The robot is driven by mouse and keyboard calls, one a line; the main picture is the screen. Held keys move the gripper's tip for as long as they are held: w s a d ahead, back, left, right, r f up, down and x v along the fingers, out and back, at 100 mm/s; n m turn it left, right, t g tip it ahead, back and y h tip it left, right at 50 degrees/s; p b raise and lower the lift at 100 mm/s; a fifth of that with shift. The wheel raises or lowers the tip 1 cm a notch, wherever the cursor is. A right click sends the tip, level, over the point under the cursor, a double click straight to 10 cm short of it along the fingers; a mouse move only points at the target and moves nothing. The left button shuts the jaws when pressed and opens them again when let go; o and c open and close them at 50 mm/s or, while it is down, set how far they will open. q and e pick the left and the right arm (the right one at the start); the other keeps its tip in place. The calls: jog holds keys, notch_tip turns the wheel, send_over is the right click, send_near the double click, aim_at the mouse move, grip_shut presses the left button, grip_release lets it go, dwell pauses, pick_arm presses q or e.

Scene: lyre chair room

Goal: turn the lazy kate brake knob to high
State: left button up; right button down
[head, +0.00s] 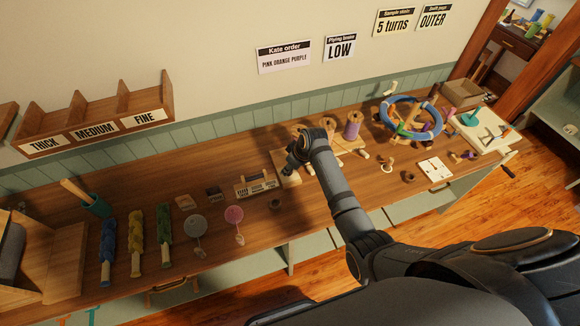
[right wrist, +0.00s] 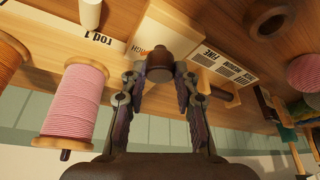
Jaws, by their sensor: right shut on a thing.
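The lazy kate (head: 287,178) is a light wooden board on the bench, largely hidden behind my right arm in the head view. Its base also shows in the right wrist view (right wrist: 172,30), with a "rod 1" label. A pink spool (right wrist: 72,100) and part of an orange spool (right wrist: 10,65) stand on it. The brown round brake knob (right wrist: 158,64) is between the fingertips of my right gripper (right wrist: 160,74), which is shut on it. My right gripper (head: 293,168) is over the board's left end. My left gripper is not in view.
A wooden card holder (head: 256,184) stands close left of the kate. A small brown ring (head: 275,204) lies in front. A purple spool (head: 352,125) and a blue wheel (head: 410,118) are to the right. Wall signs include "LOW" (head: 340,48).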

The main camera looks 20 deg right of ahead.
jog(key=shift+s+a+r+m+p, duration=0.1)
jog(key=shift+r+m+p, duration=0.3)
jog(key=shift+m+p, duration=0.65)
jog(key=shift+f+m+h+p, duration=0.35)
jog(key=shift+h+p, duration=0.15)
jog(key=shift+p, duration=0.1)
jog(key=shift+t, duration=0.3)
jog(key=c, duration=1)
grip_release()
jog(key=v, duration=1.2)
